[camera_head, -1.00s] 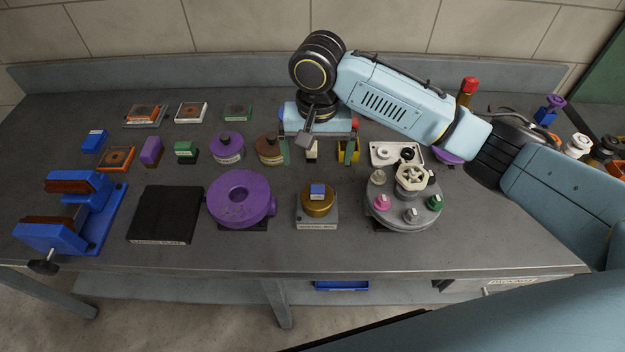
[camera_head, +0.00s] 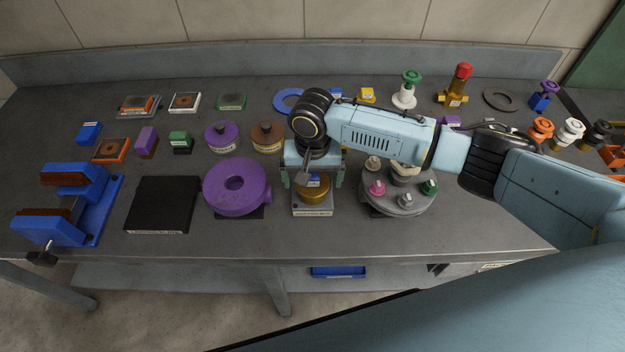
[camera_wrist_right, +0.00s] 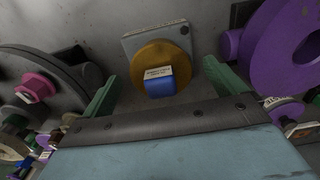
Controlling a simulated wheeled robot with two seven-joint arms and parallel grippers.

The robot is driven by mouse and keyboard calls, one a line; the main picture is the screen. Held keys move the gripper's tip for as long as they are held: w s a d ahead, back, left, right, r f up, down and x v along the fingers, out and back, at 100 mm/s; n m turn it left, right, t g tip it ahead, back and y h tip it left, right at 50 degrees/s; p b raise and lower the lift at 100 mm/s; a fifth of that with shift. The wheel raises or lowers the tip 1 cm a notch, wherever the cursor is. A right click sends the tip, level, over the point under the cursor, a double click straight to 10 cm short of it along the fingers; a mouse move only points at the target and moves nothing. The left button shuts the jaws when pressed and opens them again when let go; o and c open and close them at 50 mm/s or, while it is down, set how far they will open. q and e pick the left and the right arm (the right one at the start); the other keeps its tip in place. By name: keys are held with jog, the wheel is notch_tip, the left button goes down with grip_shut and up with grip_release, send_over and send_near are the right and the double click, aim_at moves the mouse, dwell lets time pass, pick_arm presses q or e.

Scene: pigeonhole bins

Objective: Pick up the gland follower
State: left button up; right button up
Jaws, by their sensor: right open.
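A brass-coloured round piece (camera_head: 312,195) sits on a square grey labelled block (camera_head: 312,210) near the table's front. I take it for the gland follower, though its label is not readable. A small blue block with a pale label (camera_wrist_right: 160,86) is on its face. The brass piece also shows in the wrist view (camera_wrist_right: 178,58). My right gripper (camera_head: 313,182) is open, with green fingers pointing down over the brass piece. In the wrist view the fingers (camera_wrist_right: 160,80) stand to either side of it, apart from it, with nothing between them held. My left gripper is out of view.
A purple ring-shaped body (camera_head: 222,199) stands close on the left and a grey round plate with coloured knobs (camera_head: 388,207) on the right. A black slab (camera_head: 163,204) and blue vise (camera_head: 95,215) are farther left. Several small parts line the back.

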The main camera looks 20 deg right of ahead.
jog(key=c, duration=1.1)
jog(key=shift+r, duration=0.1)
